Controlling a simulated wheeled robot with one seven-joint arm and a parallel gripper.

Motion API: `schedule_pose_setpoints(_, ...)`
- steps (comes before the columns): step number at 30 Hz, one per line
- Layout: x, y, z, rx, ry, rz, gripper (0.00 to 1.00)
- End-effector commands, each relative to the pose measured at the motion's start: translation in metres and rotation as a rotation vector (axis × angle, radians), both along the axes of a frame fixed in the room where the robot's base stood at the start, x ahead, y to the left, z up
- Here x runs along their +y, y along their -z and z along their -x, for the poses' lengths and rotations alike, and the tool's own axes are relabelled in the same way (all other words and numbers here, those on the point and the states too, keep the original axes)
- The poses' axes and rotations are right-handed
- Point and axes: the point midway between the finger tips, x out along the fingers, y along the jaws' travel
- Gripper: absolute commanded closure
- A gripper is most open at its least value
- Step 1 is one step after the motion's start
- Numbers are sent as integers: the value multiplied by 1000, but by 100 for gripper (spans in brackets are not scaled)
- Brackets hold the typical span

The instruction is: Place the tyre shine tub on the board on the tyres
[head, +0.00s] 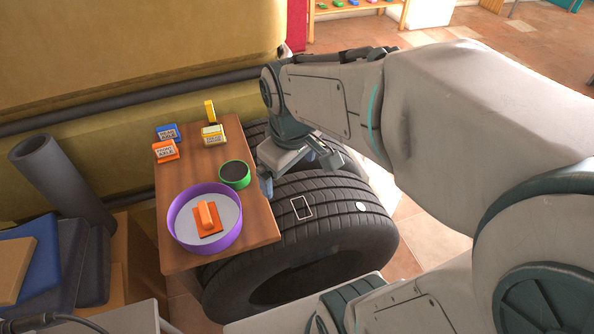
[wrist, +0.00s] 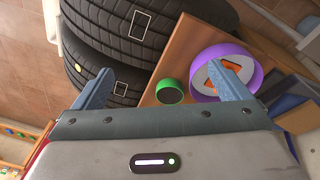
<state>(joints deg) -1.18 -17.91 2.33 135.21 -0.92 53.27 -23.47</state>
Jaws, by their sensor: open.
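A small round green tub with a dark top (head: 234,174), likely the tyre shine tub, stands upright on the wooden board (head: 180,262), near its right edge. The board lies on the tyres (head: 335,225). My gripper (head: 296,172) is open and empty above the tyres, just right of the green tub in the head view. In the wrist view the green tub (wrist: 169,91) shows between the two spread fingers (wrist: 164,80), beyond them and not touching. Its label cannot be read.
A purple round basin (head: 231,238) holding an orange handled block (head: 207,218) stands at the board's front. Orange (head: 166,150), blue (head: 168,132) and yellow (head: 212,133) small items stand at its back. A grey tube (head: 60,180) leans left; a pipe (head: 120,98) runs behind.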

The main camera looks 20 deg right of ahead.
Motion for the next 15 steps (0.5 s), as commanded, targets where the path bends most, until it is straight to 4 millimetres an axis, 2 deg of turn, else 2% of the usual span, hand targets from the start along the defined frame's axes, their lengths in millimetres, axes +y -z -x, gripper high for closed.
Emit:
schedule_pose_setpoints(1,-3,1,13,-13,104,-24,4)
schedule_pose_setpoints(3,-6,3,25,-24,236,-53,4)
schedule_pose_setpoints(6,-9,7,38,-35,373,-88,4)
schedule_pose_setpoints(10,-11,9,45,-40,459,-110,4)
schedule_pose_setpoints(15,-11,10,46,-39,474,-114,4)
